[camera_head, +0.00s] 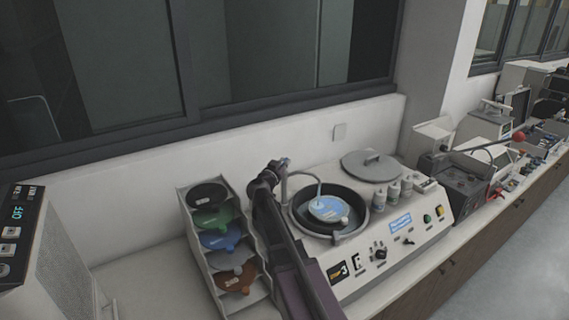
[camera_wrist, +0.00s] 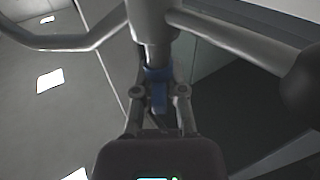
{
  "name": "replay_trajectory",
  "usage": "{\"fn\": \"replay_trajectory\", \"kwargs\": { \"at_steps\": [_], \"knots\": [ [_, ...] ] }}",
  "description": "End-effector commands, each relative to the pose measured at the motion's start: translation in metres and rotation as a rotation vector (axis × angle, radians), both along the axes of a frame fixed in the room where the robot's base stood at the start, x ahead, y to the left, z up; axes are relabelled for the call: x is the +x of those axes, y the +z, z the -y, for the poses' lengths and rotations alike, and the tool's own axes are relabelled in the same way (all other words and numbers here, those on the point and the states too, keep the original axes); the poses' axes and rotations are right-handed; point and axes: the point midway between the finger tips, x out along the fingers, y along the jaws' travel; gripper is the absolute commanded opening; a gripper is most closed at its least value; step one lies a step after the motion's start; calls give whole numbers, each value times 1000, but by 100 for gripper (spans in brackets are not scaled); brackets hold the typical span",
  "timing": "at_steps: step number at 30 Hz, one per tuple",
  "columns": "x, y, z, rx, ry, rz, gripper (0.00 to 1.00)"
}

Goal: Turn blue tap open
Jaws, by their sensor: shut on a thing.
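The blue tap (camera_wrist: 157,74) shows in the wrist view on a thick metal pipe, between the fingers of my gripper (camera_wrist: 160,95). The fingers are shut on it from both sides and hide part of it. In the head view my gripper (camera_head: 279,165) is at the back left of the polishing machine, by the upper end of a curved spout (camera_head: 306,175). A small bit of blue shows there at the fingertips. My arm hides the machine's left side. I cannot tell from these frames how far the tap is turned.
The machine (camera_head: 380,275) has a round basin with a blue disc (camera_head: 328,208), several bottles and a front panel. A grey lid (camera_head: 371,166) lies behind. A rack (camera_head: 196,255) of coloured discs stands left of my arm. The wall and window are close behind.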

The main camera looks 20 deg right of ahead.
Motion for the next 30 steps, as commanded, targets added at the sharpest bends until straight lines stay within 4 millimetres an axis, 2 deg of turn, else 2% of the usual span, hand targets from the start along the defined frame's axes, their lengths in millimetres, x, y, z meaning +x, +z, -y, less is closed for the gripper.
{"fn": "replay_trajectory", "kwargs": {
  "at_steps": [14, 30],
  "knots": [
    [-2, 0, 1, -1, 113, 0, 0],
    [-1, 0, 2, -1, 459, 0, 0]
  ]
}}
